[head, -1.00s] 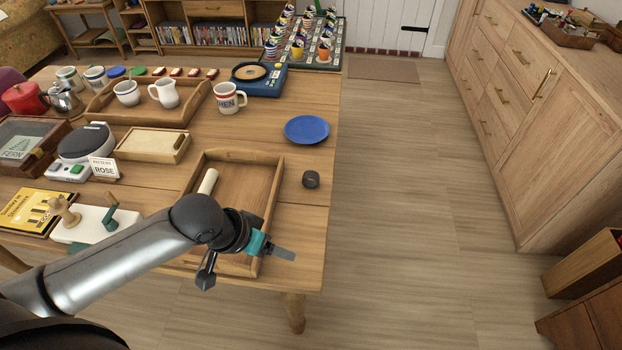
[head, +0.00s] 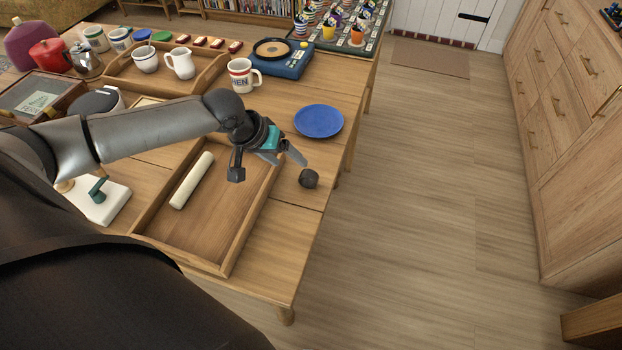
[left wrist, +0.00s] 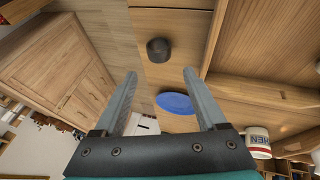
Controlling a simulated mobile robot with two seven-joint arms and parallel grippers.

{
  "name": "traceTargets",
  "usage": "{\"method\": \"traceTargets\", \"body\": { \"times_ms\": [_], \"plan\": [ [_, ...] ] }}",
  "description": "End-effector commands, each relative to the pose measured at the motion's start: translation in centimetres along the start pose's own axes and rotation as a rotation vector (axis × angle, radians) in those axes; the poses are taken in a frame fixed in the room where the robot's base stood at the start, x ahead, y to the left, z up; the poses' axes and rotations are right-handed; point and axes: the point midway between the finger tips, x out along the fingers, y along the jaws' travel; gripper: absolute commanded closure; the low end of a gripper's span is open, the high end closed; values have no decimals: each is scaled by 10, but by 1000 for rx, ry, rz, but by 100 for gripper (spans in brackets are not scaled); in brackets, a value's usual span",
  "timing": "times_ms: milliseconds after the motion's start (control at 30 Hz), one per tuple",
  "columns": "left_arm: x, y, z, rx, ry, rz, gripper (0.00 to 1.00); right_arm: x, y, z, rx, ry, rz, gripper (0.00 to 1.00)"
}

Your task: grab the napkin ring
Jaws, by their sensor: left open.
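The napkin ring looks like a small dark round piece (head: 309,178) on the table's right side, just right of the wooden tray and in front of the blue plate. It also shows in the left wrist view (left wrist: 159,50), beyond and between the two fingers. My left gripper (head: 270,168) is open and empty, above the tray's right side and left of the ring, not touching it. In the left wrist view the fingers (left wrist: 160,82) are spread apart. My right gripper is not seen.
The wooden tray (head: 228,262) holds a pale roll (head: 191,180). The blue plate (head: 319,121) lies behind the ring, with a white mug (head: 241,75) farther back left. The table's right edge is close to the ring. Table in front of the ring is clear.

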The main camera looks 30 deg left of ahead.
Motion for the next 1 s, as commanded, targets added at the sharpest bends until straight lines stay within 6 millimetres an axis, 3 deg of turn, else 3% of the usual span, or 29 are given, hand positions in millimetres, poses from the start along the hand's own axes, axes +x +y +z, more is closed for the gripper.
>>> {"method": "traceTargets", "body": {
  "times_ms": [33,200,467,700,1000],
  "plan": [
    [14,0,0,-2,1,4,26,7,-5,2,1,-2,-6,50],
    [42,0,0,0,2,3,26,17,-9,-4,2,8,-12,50],
    [60,0,1,3,1,1,26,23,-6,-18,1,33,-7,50],
    [97,1,3,1,0,0,26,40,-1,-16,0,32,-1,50],
    [104,1,2,4,1,-1,26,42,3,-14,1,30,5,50]
  ]
}}
